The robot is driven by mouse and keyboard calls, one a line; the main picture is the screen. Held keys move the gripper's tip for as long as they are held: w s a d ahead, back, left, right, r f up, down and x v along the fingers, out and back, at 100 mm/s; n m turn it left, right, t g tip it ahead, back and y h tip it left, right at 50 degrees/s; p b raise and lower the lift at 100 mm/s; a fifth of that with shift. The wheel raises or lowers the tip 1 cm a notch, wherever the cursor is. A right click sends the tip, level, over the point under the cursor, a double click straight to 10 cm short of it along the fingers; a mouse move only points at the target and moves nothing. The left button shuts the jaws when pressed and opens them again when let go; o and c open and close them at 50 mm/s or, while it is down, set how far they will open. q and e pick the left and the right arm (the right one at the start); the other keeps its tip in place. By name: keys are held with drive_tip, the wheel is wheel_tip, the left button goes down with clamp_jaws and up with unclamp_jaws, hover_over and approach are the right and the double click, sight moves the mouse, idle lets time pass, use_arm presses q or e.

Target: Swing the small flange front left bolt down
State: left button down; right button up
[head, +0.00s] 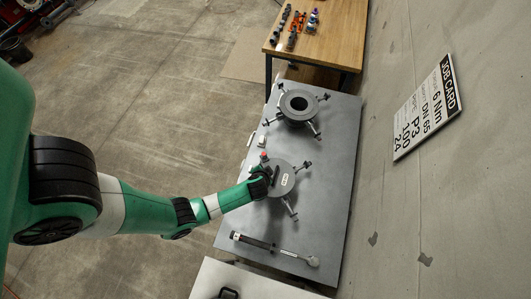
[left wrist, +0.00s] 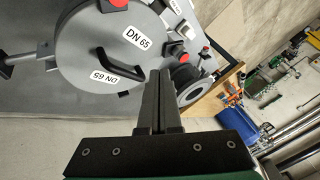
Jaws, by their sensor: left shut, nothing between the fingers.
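A round grey flange with a closed lid (head: 287,179) lies mid-table; in the left wrist view its lid (left wrist: 90,50) shows a black handle and "DN 65" labels. Swing bolts stick outward from it, one at the far right (head: 307,165) and one at the near side (head: 292,214). In the wrist view one bolt (left wrist: 20,57) points out to the left. I cannot tell which is the front left bolt. My left gripper (head: 266,176) is shut and empty at the flange's left edge, partly covering it; its fingers also show in the wrist view (left wrist: 158,85). My right gripper is not in view.
A second flange with an open dark bore (head: 298,104) stands farther back, its bolts splayed out. A torque wrench (head: 275,248) lies at the table's near end. A wooden bench (head: 335,40) with small parts is behind. A job card (head: 428,108) hangs on the right wall.

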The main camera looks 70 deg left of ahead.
sight(264, 159)
use_arm(q)
drive_tip(key=b+x, duration=0.4)
drive_tip(key=x, duration=0.2)
drive_tip(key=shift+a+f+b, duration=0.1)
drive_tip(key=shift+f+b, duration=0.2)
drive_tip(key=shift+b, duration=0.1)
drive_tip(key=shift+x, duration=0.8)
drive_tip(key=shift+w+r, duration=0.1)
drive_tip(key=shift+r, duration=0.1)
